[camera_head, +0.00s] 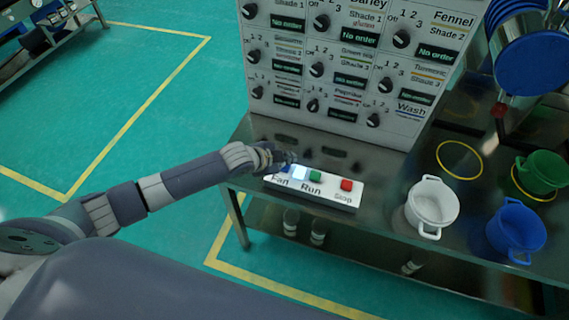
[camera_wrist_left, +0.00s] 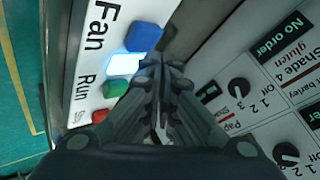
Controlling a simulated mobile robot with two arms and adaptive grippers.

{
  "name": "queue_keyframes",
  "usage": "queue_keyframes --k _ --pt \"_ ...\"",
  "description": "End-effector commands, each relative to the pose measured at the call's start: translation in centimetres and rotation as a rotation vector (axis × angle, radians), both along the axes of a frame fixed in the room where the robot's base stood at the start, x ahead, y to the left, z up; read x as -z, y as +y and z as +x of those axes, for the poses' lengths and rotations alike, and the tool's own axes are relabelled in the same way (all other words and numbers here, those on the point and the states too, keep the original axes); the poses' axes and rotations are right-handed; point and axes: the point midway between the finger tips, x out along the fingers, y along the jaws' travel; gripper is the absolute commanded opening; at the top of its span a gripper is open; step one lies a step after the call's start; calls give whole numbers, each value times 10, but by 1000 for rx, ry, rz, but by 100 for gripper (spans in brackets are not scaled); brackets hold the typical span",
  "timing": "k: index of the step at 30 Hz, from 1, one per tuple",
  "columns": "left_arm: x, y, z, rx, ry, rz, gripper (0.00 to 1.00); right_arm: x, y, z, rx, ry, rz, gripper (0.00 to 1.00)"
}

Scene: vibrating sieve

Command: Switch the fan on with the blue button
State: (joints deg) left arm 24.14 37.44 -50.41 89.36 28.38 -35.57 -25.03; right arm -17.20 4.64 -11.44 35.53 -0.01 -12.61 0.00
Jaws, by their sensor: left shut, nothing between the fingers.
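A white button box (camera_head: 330,198) lies on the metal table, labelled Fan, Run and Stop. Its blue button (camera_wrist_left: 145,36) is by the word Fan in the left wrist view; in the head view my gripper mostly covers it. Next to it is a glowing pale blue-white square (camera_wrist_left: 125,64), also bright in the head view (camera_head: 300,172). My left gripper (camera_head: 287,160) is shut and empty, with its tips (camera_wrist_left: 168,62) over the box's Fan end, close beside the blue button. I cannot tell whether they touch it. My right gripper is not in view.
The box also has a green button (camera_head: 315,176) and a red button (camera_head: 346,185). A tall panel with knobs (camera_head: 345,75) stands behind it. White (camera_head: 432,208), blue (camera_head: 515,232) and green (camera_head: 542,172) pots stand to the right.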

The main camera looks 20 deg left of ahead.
Motion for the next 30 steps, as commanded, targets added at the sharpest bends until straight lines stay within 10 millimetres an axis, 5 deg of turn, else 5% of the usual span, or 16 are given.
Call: queue_keyframes --k 8,21,30 --pt "-6 0 0 -1 -1 0 0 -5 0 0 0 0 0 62" --pt "-49 0 0 0 0 0 0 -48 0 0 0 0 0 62" --pt "-50 0 0 0 0 0 0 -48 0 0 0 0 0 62"
